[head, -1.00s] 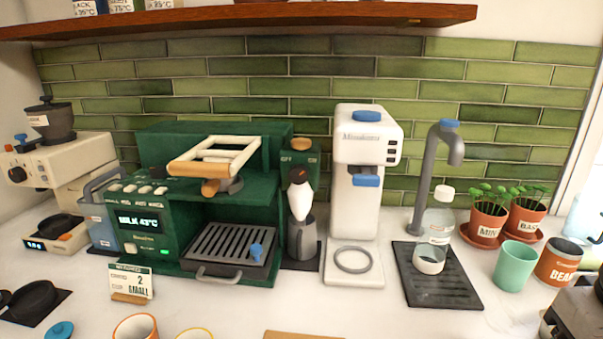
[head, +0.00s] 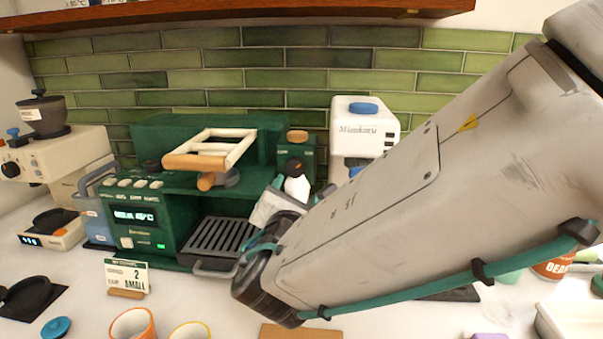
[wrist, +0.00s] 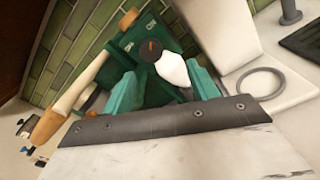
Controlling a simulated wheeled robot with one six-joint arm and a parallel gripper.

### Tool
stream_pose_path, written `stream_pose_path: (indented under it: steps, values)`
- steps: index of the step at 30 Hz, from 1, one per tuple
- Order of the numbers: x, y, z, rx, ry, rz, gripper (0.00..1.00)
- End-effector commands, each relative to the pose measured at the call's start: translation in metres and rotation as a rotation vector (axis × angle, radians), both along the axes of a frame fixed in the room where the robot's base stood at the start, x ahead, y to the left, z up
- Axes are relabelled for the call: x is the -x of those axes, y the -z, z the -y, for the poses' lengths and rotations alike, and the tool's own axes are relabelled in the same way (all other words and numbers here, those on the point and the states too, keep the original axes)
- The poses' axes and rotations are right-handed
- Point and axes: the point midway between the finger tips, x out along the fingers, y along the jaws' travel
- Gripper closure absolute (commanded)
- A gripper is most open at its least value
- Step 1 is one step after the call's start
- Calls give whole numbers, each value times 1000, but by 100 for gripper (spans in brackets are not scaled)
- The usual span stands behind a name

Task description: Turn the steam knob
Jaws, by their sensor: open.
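The steam knob (head: 295,165) is a round black knob with an orange mark, on the right end of the green espresso machine (head: 180,222). It also shows in the wrist view (wrist: 151,49), beyond my fingertips, with the white steam spout (wrist: 172,70) just below it. My gripper (head: 299,187) is open in front of the machine's right end, close below the knob in the picture. In the wrist view my two teal fingers (wrist: 164,88) stand apart, with the spout showing between them. The knob is not between the fingers, and nothing is held.
A white dispenser (head: 365,128) stands right of the machine, partly hidden by my arm. Its base ring (wrist: 261,83) shows in the wrist view. Cups (head: 133,325) and a small sign (head: 127,276) stand in front.

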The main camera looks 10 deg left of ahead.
Motion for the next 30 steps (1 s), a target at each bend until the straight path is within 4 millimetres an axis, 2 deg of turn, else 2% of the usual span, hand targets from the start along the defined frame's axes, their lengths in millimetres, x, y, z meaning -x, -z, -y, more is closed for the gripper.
stream_pose_path:
  steps: [5, 12, 18, 29, 30]
  values:
    - [-10, -7, -11, 27, -43, 33, 41]
    - [-49, -6, -15, 27, -41, 32, 41]
    - [-72, -6, -18, 25, -41, 31, 41]
    - [-78, -7, -19, 25, -42, 31, 41]
    - [-78, -7, -19, 25, -42, 31, 52]
